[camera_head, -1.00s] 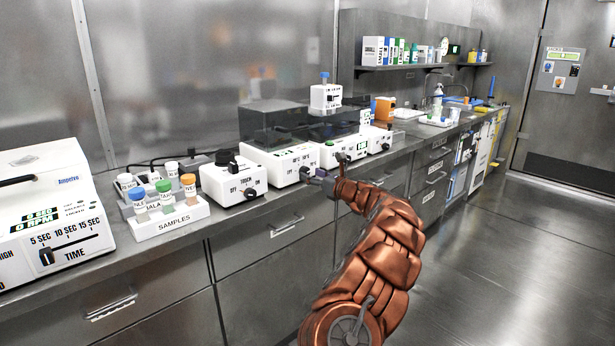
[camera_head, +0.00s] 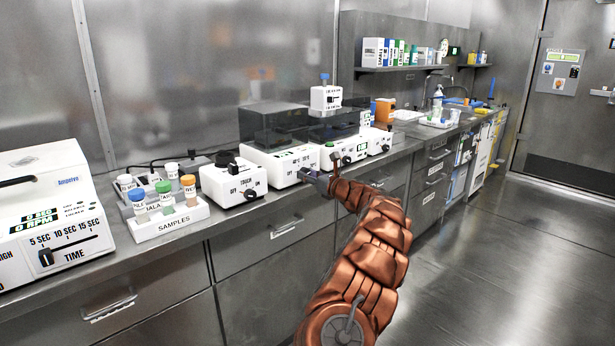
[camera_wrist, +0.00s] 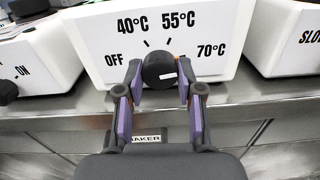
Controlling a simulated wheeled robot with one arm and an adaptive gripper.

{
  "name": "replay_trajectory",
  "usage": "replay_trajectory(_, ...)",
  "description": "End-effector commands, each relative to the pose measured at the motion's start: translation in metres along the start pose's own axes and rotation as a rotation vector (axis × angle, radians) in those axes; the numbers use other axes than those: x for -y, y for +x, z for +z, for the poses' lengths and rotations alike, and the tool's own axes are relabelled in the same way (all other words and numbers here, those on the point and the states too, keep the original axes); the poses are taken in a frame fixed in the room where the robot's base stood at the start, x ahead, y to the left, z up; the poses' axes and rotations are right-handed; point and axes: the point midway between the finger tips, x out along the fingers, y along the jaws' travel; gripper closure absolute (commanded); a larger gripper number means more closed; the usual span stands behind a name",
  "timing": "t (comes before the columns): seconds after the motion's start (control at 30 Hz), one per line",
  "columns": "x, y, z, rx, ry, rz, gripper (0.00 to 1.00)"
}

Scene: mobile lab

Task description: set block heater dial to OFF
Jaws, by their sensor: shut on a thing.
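The block heater (camera_head: 262,164) is a white box with a dark lid on the bench. Its front panel (camera_wrist: 100,35) fills the middle of the wrist view, with OFF at left, 40°C and 55°C at the top and 70°C at right. My gripper (camera_wrist: 159,78) is shut on the black round dial (camera_wrist: 158,68), with one finger on its left and one on its right. A small white mark shows at the dial's lower right; which setting is selected is unclear. In the head view my gripper (camera_head: 308,176) is at the heater's front right and hides the dial.
A white touch/on/off device (camera_head: 232,182) stands left of the heater, and another white device (camera_head: 343,150) stands close at right. A samples rack (camera_head: 168,219) is farther left. The bench edge and drawers (camera_head: 285,228) lie below my gripper. The floor at right is clear.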

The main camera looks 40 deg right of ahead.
Motion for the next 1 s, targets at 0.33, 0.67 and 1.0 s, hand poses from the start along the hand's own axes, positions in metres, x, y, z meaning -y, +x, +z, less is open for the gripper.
replay_trajectory(0.33,-0.0017,0.0001,-0.0007,-0.001,-0.002,0.001,0.98)
replay_trajectory(0.67,0.0,0.0003,-0.001,0.001,-0.108,0.0,0.98)
replay_trajectory(1.0,0.0005,0.0005,-0.0018,0.002,-0.397,0.0,0.98)
